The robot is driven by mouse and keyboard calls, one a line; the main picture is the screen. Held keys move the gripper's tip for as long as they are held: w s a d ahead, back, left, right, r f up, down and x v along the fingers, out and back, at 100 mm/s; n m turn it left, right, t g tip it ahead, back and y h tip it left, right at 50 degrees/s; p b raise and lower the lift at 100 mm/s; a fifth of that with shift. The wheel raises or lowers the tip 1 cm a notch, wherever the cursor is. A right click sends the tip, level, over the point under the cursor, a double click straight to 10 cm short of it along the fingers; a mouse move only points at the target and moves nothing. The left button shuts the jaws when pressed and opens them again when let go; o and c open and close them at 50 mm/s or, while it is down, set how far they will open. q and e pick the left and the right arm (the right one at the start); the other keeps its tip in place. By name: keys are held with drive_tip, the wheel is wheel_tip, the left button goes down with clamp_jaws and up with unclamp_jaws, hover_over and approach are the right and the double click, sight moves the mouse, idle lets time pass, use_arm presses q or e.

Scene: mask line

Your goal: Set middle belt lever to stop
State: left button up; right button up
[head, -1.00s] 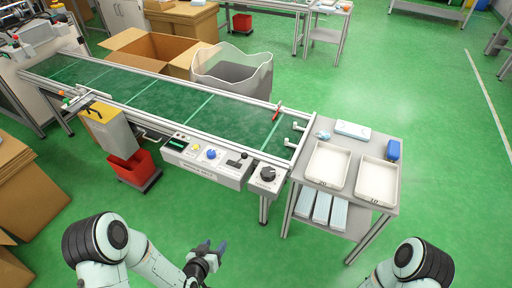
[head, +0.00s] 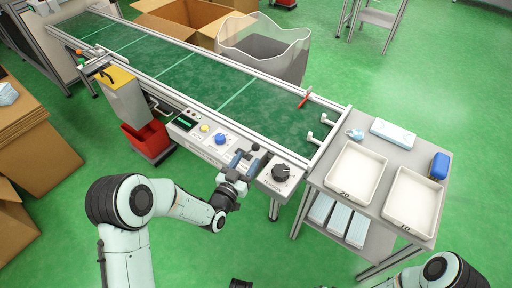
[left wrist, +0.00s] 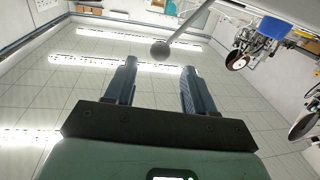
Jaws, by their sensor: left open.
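The belt lever, with a black ball knob (head: 255,147), stands on the grey control panel (head: 207,147) along the conveyor's near side. Its handle is partly hidden by my left gripper (head: 243,160), which is open and has its fingers up at the lever. In the left wrist view the lever's ball knob (left wrist: 160,48) and thin rod show just beyond and between the tips of my open left gripper (left wrist: 159,66). The fingers do not visibly touch the knob. The lever's markings are hidden or too small to read. My right gripper is not clearly in view.
A black rotary dial (head: 281,172) is on a box right of the lever, and a blue button (head: 221,139) is to its left. A side table with white trays (head: 355,173) stands right. A red bin (head: 148,140) stands left under the conveyor belt (head: 240,105).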

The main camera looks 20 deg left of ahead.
sight(253, 150)
use_arm(q)
drive_tip(key=w, duration=0.3)
drive_tip(key=w+d+b, duration=0.1)
drive_tip(key=w, duration=0.3)
drive_tip(key=shift+d, duration=0.2)
clamp_jaws()
